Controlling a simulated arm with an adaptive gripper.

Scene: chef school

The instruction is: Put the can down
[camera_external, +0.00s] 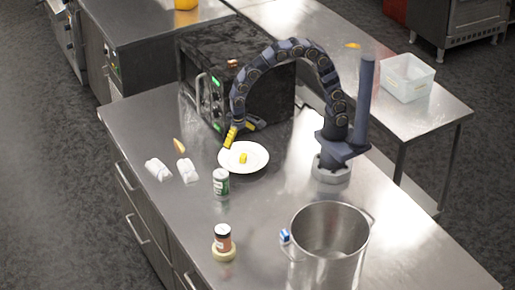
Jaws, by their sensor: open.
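The can (221,184), green and silver, stands upright on the steel counter (190,222) just in front of a white plate (262,165). My gripper (238,133), with yellow fingers, is above and behind the can, near the back left rim of the plate. It is open, and nothing shows between its fingers. It is apart from the can. A small yellow piece (243,158) lies on the plate.
A black microwave (262,95) stands behind my gripper. Two white objects (158,169) lie left of the can. A small jar (223,238) on a pale ring stands in front, and a large steel pot (330,240) stands at front right.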

